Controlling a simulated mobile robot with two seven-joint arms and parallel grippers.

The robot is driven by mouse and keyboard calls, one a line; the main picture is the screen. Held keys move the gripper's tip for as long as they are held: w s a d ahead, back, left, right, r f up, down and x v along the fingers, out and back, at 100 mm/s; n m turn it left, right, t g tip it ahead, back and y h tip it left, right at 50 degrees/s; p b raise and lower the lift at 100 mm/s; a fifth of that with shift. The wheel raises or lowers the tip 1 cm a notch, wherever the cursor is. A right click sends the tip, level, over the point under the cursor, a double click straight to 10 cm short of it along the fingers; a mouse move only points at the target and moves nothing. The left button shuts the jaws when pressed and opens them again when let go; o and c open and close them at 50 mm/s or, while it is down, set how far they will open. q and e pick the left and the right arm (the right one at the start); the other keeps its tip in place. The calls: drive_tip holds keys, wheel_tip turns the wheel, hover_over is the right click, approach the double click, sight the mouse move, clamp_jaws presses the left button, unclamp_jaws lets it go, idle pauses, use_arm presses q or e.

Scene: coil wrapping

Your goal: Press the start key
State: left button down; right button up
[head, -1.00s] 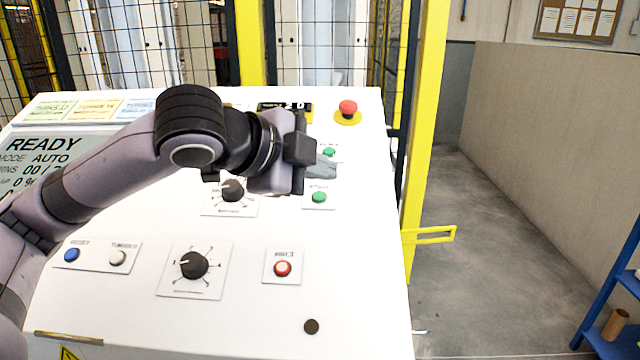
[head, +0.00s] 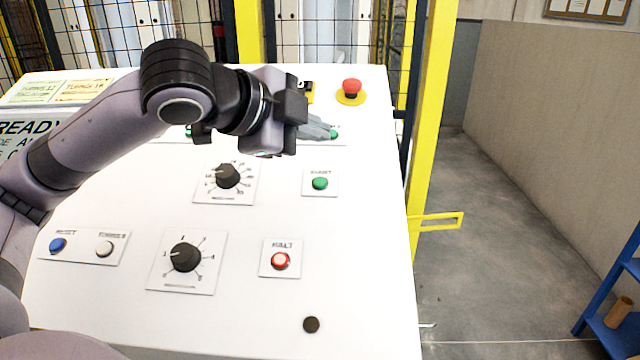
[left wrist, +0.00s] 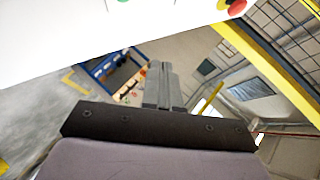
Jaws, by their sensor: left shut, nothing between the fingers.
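The green start key (head: 320,183) sits on a small white plate on the sloping white control panel, its label small and blurred. Another green button (head: 334,134) sits higher up, partly behind my fingertips. My left gripper (head: 320,128) reaches in from the left, shut and empty, over the upper part of the panel. In the picture its fingertips are above the start key and apart from it. In the left wrist view the shut fingers (left wrist: 162,85) point away over open floor, with the panel edge at the top. My right gripper is not in view.
A yellow post (head: 427,150) and open floor lie to the right.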

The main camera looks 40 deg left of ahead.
use_arm(q)
drive_tip(key=b, duration=0.5)
hover_over(320, 183)
drive_tip(key=s, duration=0.3)
drive_tip(key=f, duration=0.4)
drive_tip(key=d+f, duration=0.1)
drive_tip(key=f, duration=0.1)
drive_tip(key=shift+w+a+f+b, duration=0.3)
drive_tip(key=shift+w+f+b, duration=0.15)
drive_tip(key=shift+f, duration=0.25)
drive_tip(key=shift+f, duration=0.15)
idle(0.4)
drive_tip(key=shift+w+f, duration=0.1)
drive_tip(key=shift+f, duration=0.15)
